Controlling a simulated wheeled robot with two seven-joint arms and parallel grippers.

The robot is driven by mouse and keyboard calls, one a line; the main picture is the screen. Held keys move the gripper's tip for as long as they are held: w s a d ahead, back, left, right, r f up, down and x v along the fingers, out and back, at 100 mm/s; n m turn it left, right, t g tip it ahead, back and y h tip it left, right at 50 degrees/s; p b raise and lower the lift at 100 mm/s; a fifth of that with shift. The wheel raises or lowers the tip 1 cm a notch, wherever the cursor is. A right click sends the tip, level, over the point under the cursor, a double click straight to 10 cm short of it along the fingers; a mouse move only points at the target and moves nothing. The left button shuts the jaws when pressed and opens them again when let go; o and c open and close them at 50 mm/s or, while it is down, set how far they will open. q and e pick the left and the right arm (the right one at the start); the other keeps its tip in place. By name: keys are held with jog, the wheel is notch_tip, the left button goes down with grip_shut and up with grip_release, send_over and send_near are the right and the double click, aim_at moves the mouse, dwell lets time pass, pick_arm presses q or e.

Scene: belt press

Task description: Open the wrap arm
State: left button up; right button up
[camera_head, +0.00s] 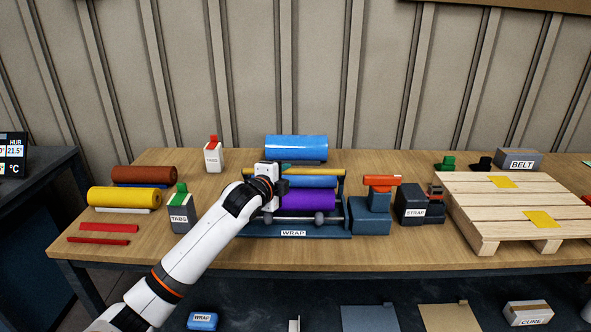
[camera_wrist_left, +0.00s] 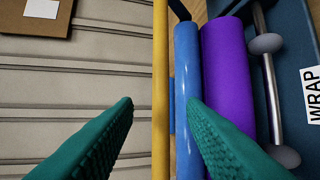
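The wrap station (camera_head: 335,232), a dark blue base labelled WRAP, stands at the front middle of the bench. It carries a purple roll (camera_head: 310,201), a blue roller (camera_head: 318,182) behind it, and a yellow bar (camera_head: 325,172) across the back. A metal rod with grey knobs (camera_head: 319,218) runs along its front. My left gripper (camera_head: 286,167) is over the left part of the station and hides some of it. In the left wrist view, its green fingers (camera_wrist_left: 160,102) are apart, with the yellow bar (camera_wrist_left: 160,60) running between their tips; contact cannot be told. My right gripper is not in view.
A large blue roll (camera_head: 296,148) lies behind the station. Yellow (camera_head: 125,197) and brown (camera_head: 143,175) rolls and a TABS box (camera_head: 181,213) are on the left. An orange-topped device (camera_head: 371,212), a STRAP box (camera_head: 411,204) and a wooden pallet (camera_head: 520,207) are on the right.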

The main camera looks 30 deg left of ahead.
aim_at(291, 173)
pick_arm(q)
jog(key=x, duration=0.7)
jog(key=shift+w+f+p, duration=0.1)
jog(key=shift+w+p, duration=0.15)
jog(key=shift+p, duration=0.05)
jog(key=shift+c, duration=0.2)
grip_shut()
